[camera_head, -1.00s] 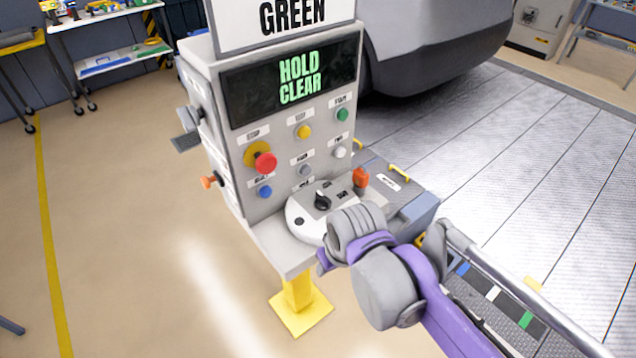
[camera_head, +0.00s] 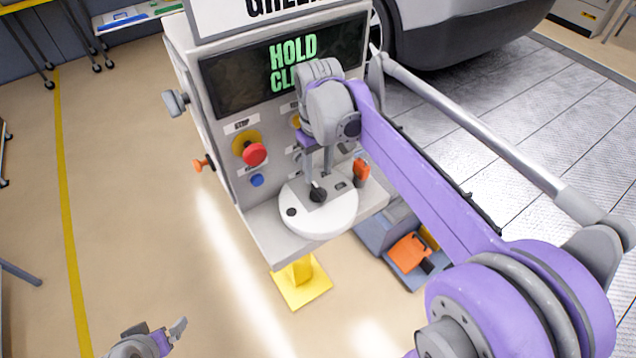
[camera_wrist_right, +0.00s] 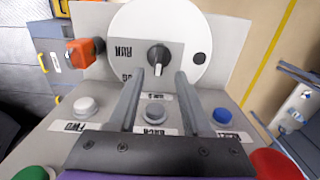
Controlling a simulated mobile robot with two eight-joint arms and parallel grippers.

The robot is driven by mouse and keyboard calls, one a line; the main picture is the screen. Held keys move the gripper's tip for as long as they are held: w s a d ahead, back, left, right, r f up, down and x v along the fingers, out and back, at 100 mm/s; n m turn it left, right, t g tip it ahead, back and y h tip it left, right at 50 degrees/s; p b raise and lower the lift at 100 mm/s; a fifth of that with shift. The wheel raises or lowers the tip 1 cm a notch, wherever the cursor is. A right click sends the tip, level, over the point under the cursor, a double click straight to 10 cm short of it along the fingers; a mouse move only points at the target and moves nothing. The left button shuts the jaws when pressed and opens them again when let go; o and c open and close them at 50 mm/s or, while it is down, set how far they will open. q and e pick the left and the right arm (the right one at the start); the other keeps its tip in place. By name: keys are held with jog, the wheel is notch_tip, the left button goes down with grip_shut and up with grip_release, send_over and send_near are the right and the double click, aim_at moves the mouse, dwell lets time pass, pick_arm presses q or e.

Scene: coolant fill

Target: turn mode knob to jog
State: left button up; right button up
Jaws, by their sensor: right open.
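The black mode knob (camera_head: 317,193) sits on a round white plate (camera_head: 322,220) on the console's shelf. In the right wrist view the knob (camera_wrist_right: 158,57) has a white mark on its lower side, and upside-down labels, one reading RUN, stand to its left. My right gripper (camera_head: 318,176) is over the knob, fingers pointing down toward it. In the wrist view its open fingers (camera_wrist_right: 159,76) flank the space just below the knob, with nothing between their tips. Whether they touch it is unclear. My left gripper (camera_head: 160,338) is low at the left, away from the console.
The red stop button (camera_head: 254,154) and blue button (camera_head: 257,180) stand on the panel left of my right gripper. An orange switch (camera_head: 361,172) is close right of the knob. A display (camera_head: 230,85) is partly hidden by my arm. Open floor lies at left.

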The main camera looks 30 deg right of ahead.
aim_at(318, 188)
notch_tip(318, 188, down, 6)
jog(key=shift+d+f, duration=0.1)
jog(key=shift+w, duration=0.1)
jog(key=shift+c, duration=0.3)
grip_shut()
dwell(1.2)
